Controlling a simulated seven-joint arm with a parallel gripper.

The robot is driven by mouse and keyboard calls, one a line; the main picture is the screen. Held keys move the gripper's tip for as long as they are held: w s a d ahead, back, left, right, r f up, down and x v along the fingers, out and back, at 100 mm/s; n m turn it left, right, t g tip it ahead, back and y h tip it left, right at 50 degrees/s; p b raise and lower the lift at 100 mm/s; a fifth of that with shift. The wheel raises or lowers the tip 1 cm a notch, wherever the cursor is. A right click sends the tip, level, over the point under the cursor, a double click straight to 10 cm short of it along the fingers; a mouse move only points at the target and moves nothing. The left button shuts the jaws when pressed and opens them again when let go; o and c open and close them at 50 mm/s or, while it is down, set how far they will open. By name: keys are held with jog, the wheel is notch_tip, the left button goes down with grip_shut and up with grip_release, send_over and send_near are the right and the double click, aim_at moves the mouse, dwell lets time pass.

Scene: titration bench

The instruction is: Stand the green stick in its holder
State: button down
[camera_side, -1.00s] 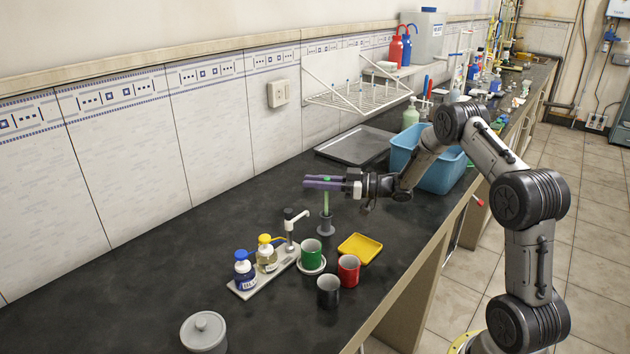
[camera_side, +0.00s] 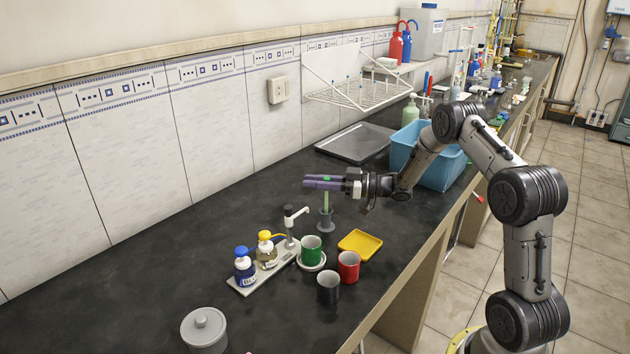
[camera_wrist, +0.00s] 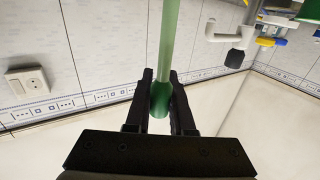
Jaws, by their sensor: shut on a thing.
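The green stick (camera_side: 326,201) is upright, with its top between the fingers of my gripper (camera_side: 324,183). My gripper is shut on it. In the wrist view the stick (camera_wrist: 168,45) runs up the picture from between the two dark fingers (camera_wrist: 160,100). The grey holder (camera_side: 326,222) stands on the dark bench directly below my gripper. The stick's lower end meets the holder's mouth in the side view. How deep it sits inside is hidden by the holder's wall.
A green mug (camera_side: 311,250) on a saucer, a red mug (camera_side: 348,266), a black mug (camera_side: 328,288) and a yellow tray (camera_side: 360,243) stand in front of the holder. A pump rack (camera_side: 265,275) with bottles is left. A blue basin (camera_side: 440,165) is behind.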

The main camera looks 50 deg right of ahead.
jog(key=shift+f, duration=1.9)
dwell(0.4)
jog(key=shift+c, duration=1.5)
grip_release()
jog(key=shift+r, duration=0.1)
jog(key=shift+r, duration=2.9)
